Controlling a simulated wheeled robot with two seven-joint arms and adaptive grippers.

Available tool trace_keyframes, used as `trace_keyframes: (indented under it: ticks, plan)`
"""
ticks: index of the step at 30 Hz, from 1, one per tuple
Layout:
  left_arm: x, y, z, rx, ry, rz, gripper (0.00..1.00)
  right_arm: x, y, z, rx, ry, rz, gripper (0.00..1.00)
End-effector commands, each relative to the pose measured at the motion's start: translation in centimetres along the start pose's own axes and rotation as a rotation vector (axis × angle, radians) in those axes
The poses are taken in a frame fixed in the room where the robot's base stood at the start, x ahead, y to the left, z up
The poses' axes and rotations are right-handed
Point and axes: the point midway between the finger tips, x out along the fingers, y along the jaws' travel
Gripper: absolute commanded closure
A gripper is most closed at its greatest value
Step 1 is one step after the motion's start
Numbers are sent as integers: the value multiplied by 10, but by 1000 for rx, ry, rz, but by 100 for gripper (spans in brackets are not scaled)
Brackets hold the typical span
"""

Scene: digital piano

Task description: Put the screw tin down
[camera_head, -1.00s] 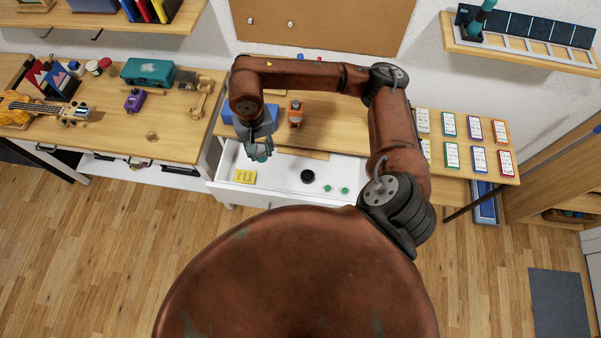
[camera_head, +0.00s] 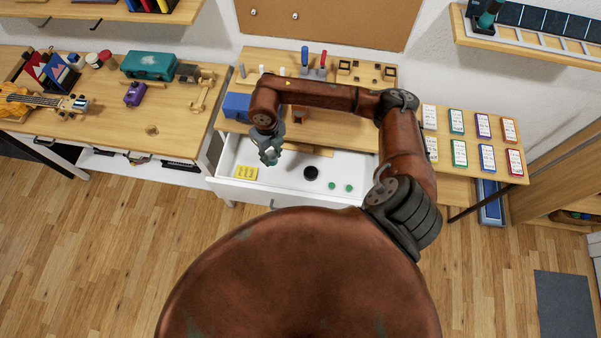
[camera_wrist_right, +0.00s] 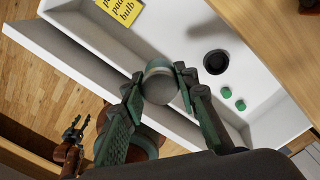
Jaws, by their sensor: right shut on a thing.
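The screw tin (camera_wrist_right: 160,86), a small round grey container with a pale lid, is held between the fingertips of my right gripper (camera_wrist_right: 158,88) in the right wrist view. In the head view my right gripper (camera_head: 270,154) points down over the left part of an open white drawer (camera_head: 222,186); the tin is hard to make out there. I cannot tell whether the tin touches the drawer. My left gripper (camera_wrist_right: 74,131) shows small at the lower left of the right wrist view, its fingers apart and empty. It is not in the head view.
The drawer holds a yellow note (camera_head: 246,172) at left, a black round thing (camera_head: 311,173) and two green round pieces (camera_head: 332,186) at right. Clear drawer floor lies between note and black thing. A blue box (camera_head: 237,106) stands on the bench behind.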

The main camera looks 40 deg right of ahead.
Motion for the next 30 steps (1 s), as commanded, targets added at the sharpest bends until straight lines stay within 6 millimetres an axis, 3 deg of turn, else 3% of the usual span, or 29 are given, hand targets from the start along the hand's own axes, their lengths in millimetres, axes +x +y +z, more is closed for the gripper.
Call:
trace_keyframes:
  ticks: [9,15,23,30]
  plan:
    - [13,1,12,-1,-15,1,60,49,-18,-2,841,3,-11,97]
    - [18,2,13,-2,-17,1,60,70,-26,-4,1258,-3,-17,97]
    - [20,2,14,-1,-18,1,60,84,-32,-5,1482,-9,-23,97]
    - [24,2,15,-1,-19,2,60,121,-32,-6,1492,-5,-23,97]
